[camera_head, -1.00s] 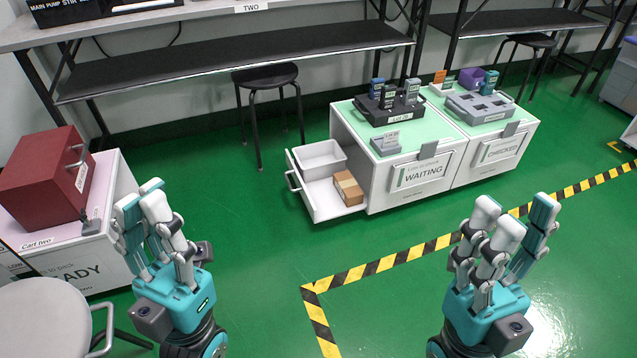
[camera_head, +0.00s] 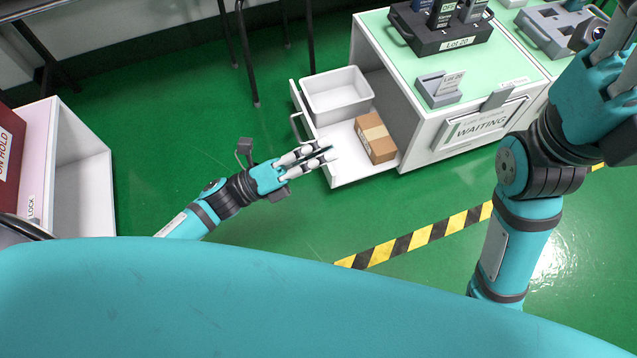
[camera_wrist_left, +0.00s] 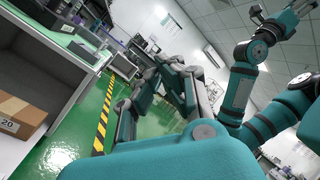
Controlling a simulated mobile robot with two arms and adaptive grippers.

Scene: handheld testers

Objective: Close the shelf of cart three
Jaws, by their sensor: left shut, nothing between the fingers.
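The pulled-out shelf (camera_head: 346,132) sticks out to the left from the white cart (camera_head: 425,140) with the "WAITING" sign. It holds a white bin (camera_head: 336,92) and a brown cardboard box (camera_head: 376,138). My left gripper (camera_head: 328,152) is shut and empty; its fingers overlap the shelf's outer front panel, and I cannot tell whether they touch it. In the left wrist view the box (camera_wrist_left: 20,116) shows at the left, and the fingers (camera_wrist_left: 165,85) point away from the camera. My right gripper (camera_head: 618,72) is at the upper right, partly cut off.
A black "Lot 20" rack (camera_head: 455,45) and a grey holder (camera_head: 438,90) stand on the cart's green top. A white cart (camera_head: 85,150) with a red "ON HOLD" box (camera_head: 8,160) is at the left. Green floor lies open between the carts; yellow-black tape (camera_head: 415,238) crosses it.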

